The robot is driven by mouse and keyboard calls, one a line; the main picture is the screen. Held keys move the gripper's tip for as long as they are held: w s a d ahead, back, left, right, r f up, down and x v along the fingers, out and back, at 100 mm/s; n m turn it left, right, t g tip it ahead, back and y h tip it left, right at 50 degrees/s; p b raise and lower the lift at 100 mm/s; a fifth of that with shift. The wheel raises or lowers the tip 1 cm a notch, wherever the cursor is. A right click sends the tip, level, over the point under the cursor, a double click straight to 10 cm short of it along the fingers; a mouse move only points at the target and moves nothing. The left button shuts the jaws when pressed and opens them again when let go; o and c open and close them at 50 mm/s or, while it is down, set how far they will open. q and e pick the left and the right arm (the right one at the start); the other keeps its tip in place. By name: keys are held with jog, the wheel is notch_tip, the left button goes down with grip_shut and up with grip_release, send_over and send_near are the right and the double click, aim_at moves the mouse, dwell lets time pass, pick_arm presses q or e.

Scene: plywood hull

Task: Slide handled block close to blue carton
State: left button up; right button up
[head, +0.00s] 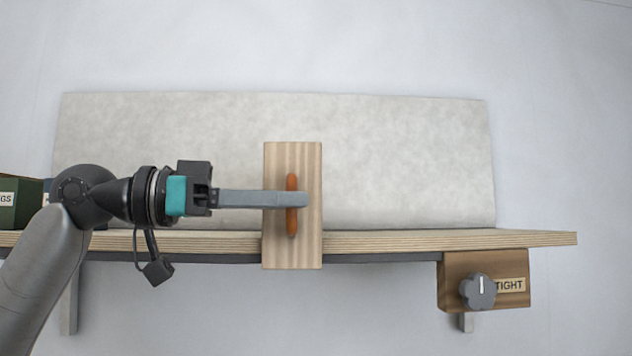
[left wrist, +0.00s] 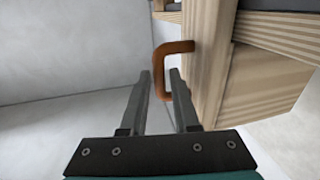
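The handled block (head: 292,250) is a light wooden board with an upright orange-brown handle (head: 291,182). It stands at the front edge of the plywood shelf. In the left wrist view the handle (left wrist: 158,70) shows at the fingertips, beside the block's wooden face (left wrist: 208,70). My left gripper (head: 300,200) reaches in from the left, and its finger crosses over the handle's middle. In the left wrist view the two fingers (left wrist: 161,76) are apart, with the handle's bar between their tips; contact is unclear. A dark blue sliver (head: 47,190), possibly the blue carton, is mostly hidden behind my left arm. My right gripper is not seen.
A green box (head: 20,205) with a partly cut-off label stands at the far left. A pale grey panel (head: 400,150) lies behind the shelf edge (head: 400,241). The shelf right of the block looks clear.

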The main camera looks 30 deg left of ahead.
aim_at(315, 200)
pick_arm(q)
jog(key=p+x, duration=0.1)
jog(key=x, duration=0.3)
jog(key=shift+w+d, duration=0.1)
jog(key=shift+w, duration=0.05)
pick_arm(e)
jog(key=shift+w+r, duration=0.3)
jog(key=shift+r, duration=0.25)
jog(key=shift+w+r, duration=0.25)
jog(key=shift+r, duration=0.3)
pick_arm(q)
jog(key=c, duration=0.4)
grip_shut()
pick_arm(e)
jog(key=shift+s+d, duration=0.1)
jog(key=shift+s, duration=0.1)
